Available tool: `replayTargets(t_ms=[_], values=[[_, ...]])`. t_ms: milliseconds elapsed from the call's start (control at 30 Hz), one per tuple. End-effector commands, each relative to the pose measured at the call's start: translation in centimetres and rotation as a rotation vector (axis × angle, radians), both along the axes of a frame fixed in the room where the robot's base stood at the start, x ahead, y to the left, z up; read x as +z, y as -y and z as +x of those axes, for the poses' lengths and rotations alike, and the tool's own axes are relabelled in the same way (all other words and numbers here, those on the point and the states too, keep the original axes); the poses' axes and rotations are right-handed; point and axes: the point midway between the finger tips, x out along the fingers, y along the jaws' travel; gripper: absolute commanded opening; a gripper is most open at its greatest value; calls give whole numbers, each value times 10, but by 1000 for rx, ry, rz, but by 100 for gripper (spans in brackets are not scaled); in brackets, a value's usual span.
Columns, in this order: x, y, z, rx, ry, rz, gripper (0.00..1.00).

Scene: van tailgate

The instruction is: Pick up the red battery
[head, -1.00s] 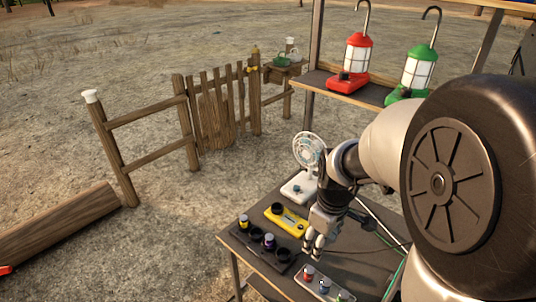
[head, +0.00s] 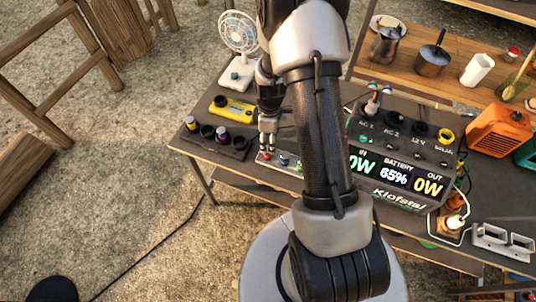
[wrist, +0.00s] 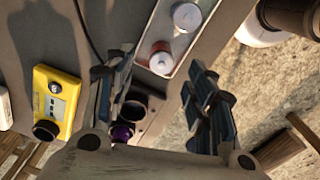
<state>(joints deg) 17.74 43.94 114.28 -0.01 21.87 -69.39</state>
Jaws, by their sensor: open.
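The red battery (head: 266,156) stands in a pale tray on the table, at the end of a short row with a blue one (head: 283,160). In the wrist view the red battery (wrist: 161,60) shows its pale top and red side, beyond and between my fingers. My gripper (head: 268,143) points down just above the tray's red end. It also shows in the wrist view (wrist: 155,80), open, with nothing between the fingers. Whether a finger touches the battery cannot be told.
A dark holder (head: 212,146) with yellow and purple batteries and empty cups lies left of the tray. Behind it are a yellow meter (head: 232,109) and a white fan (head: 238,45). A large power station (head: 395,185) stands close on the right, partly behind my arm.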

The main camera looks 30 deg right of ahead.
Motion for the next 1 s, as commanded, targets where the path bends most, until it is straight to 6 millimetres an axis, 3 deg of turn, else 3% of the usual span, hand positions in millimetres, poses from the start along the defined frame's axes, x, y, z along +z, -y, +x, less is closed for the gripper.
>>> replayTargets(t_ms=[100,333,633,867,1000], values=[[-15,0,0,0,1,-1,50],[-26,-1,0,0,1,-1,50],[-68,-5,-1,0,0,0,50],[-69,-5,0,-1,2,0,50],[-69,-5,0,-1,1,0,42]])
